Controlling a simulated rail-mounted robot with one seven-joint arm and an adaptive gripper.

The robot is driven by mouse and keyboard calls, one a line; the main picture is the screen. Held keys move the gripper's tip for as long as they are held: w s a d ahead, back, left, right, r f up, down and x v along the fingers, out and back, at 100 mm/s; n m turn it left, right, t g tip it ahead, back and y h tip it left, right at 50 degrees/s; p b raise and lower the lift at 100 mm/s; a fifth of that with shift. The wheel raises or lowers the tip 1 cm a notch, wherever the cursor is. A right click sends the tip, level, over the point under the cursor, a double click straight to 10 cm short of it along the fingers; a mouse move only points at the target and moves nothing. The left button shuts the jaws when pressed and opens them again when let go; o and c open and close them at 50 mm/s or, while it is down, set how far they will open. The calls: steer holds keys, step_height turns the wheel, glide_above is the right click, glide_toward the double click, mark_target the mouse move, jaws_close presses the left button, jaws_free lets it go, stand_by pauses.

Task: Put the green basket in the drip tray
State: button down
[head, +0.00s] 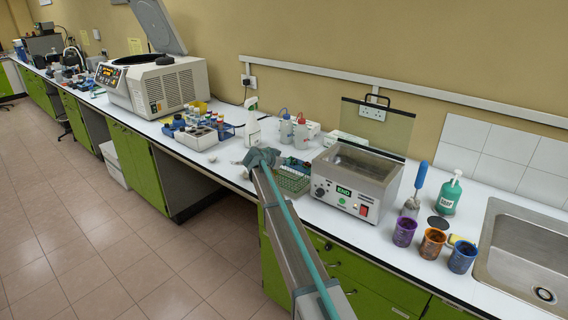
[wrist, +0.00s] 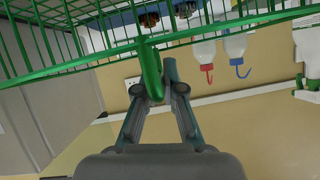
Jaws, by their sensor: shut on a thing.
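The green basket (head: 291,181) is a wire mesh basket at the front of the bench, just left of the grey bath with the END display. In the wrist view the basket (wrist: 60,66) spans the top of the picture, and its green handle (wrist: 151,72) stands between my fingers. My gripper (head: 263,158) is at the basket's left side in the head view. In the wrist view my gripper (wrist: 158,80) is shut on the handle. My arm hides part of the bench below. I cannot clearly make out the drip tray; whether the basket touches anything beneath it is unclear.
The open grey bath (head: 358,174) stands right of the basket. Wash bottles (head: 300,133) and a spray bottle (head: 252,125) stand behind. Purple (head: 404,231), orange (head: 432,243) and blue (head: 462,256) cups are near the sink (head: 525,240). A white centrifuge (head: 155,85) is farther left.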

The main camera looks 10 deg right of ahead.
steer(key=shift+f, duration=0.6)
steer(key=c, duration=1.3)
jaws_free()
steer(key=shift+s, duration=0.1)
steer(key=b+v, duration=0.3)
steer(key=v, duration=0.9)
steer(key=shift+r, duration=0.1)
